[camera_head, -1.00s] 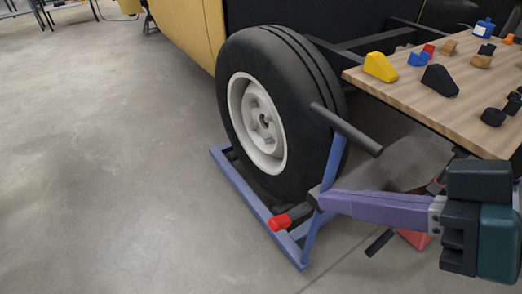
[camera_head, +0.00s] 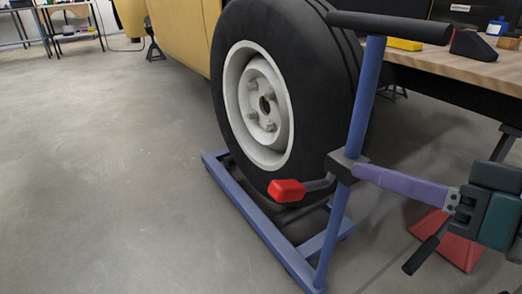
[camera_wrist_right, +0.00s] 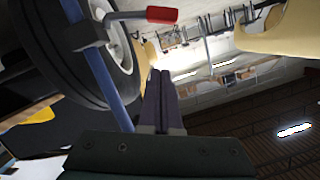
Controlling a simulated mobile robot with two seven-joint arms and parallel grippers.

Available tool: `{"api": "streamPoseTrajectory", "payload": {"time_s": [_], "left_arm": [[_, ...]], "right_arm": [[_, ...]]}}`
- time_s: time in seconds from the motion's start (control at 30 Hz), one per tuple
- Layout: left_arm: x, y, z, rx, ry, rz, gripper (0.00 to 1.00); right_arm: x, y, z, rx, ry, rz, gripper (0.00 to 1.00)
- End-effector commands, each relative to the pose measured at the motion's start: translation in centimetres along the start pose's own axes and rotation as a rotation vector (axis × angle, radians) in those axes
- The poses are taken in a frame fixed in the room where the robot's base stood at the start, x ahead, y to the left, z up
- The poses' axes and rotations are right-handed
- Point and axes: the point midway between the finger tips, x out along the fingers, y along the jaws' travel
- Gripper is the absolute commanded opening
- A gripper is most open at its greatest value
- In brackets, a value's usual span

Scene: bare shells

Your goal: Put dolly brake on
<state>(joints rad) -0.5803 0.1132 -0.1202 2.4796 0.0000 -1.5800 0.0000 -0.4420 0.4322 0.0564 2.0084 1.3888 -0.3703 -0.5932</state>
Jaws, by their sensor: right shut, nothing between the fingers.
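The blue wheel dolly (camera_head: 245,210) stands on the floor under a large black tyre with a pale rim (camera_head: 258,105). Its upright post (camera_head: 365,95) has a black crossbar handle (camera_head: 390,27). A dark bracket on the post carries the brake lever with a red end (camera_head: 287,190), pointing left. The lever's red end shows at the top of the right wrist view (camera_wrist_right: 161,15). My right gripper (camera_head: 357,171) has purple fingers, shut and empty. In the head view its tips overlap the post near the bracket; contact is unclear. My left gripper is out of view.
A wooden-topped table (camera_head: 450,60) with a yellow block (camera_head: 404,44) and other small items stands at the right. A red object (camera_head: 452,240) sits on the floor below my right gripper. A yellow body panel is behind the tyre. The floor at left is clear.

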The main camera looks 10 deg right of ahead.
Motion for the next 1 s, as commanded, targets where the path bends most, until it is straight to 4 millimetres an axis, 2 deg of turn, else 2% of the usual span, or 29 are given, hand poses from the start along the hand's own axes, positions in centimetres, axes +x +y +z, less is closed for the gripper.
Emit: {"api": "streamPoseTrajectory", "payload": {"time_s": [0.2, 0.43, 0.5, 0.63, 0.8, 1.0], "left_arm": [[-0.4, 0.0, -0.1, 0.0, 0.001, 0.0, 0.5], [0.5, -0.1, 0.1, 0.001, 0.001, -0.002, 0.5], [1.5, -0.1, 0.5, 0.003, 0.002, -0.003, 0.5], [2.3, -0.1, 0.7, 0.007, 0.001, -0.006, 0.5], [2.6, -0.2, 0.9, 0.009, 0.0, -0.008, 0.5], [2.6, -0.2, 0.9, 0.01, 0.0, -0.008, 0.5]], "right_arm": [[4.2, -0.2, -0.3, 0.002, 0.003, -0.004, 0.0], [9.1, -0.2, 0.0, 0.003, 0.003, -0.005, 0.0], [9.4, 0.0, 1.7, 0.004, -0.004, -0.003, 0.0], [9.7, -0.1, 3.1, 0.002, -0.003, -0.003, 0.0], [9.9, -0.1, 3.9, 0.001, -0.003, -0.003, 0.0], [9.8, -0.2, 3.9, -0.001, -0.003, -0.003, 0.0]]}}
